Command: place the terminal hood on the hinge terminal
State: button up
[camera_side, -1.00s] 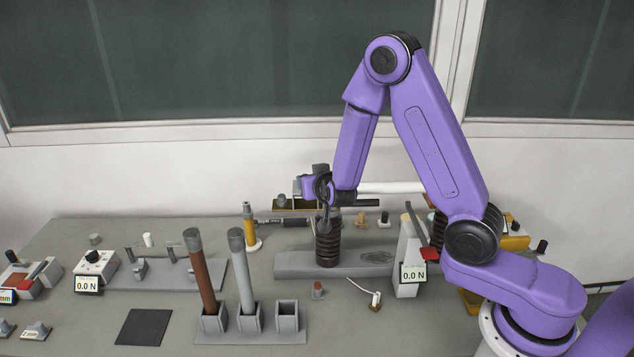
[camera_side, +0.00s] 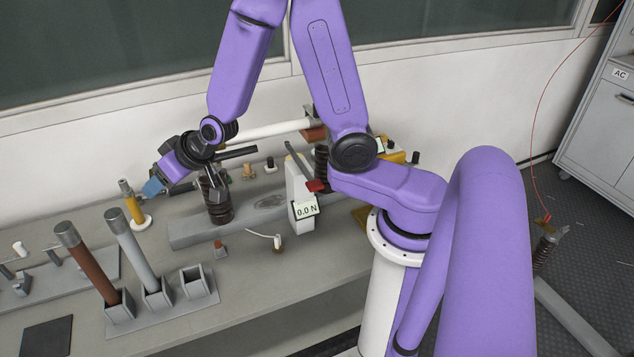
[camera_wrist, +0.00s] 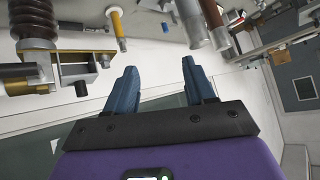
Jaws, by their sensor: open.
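My gripper (camera_side: 158,183) is tilted down and to the left in the side view, above the back of the bench and left of the brown ribbed insulator (camera_side: 216,203). In the wrist view its two blue fingers (camera_wrist: 160,78) are apart with nothing between them. The insulator shows at the wrist view's upper left (camera_wrist: 33,22), with metal terminal parts (camera_wrist: 78,66) beside it. I cannot tell which of these is the hinge terminal.
A yellow upright tool (camera_side: 134,208) stands close to my gripper. Two capped tubes, brown (camera_side: 87,262) and grey (camera_side: 132,247), lean in a holder. A force display (camera_side: 304,209) stands right of the insulator.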

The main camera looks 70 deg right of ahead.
jog(key=s+a+r+n+g+y, duration=0.1)
jog(key=s+a+n+g, duration=0.15)
jog(key=s, duration=0.45)
jog(key=s+a+n+g+y, duration=0.2)
jog(key=s+n+g, duration=0.15)
jog(key=s, duration=0.35)
jog(key=s+d+r+n+g+h, duration=0.1)
jog(key=s+d+n+h, duration=0.1)
jog(key=s, duration=0.6)
jog(key=s+d+r+n+g+h, duration=0.2)
jog(key=s+d+n, duration=0.3)
jog(key=s+d, duration=0.2)
jog(key=shift+s+d, duration=0.25)
jog(key=shift+s, duration=0.6)
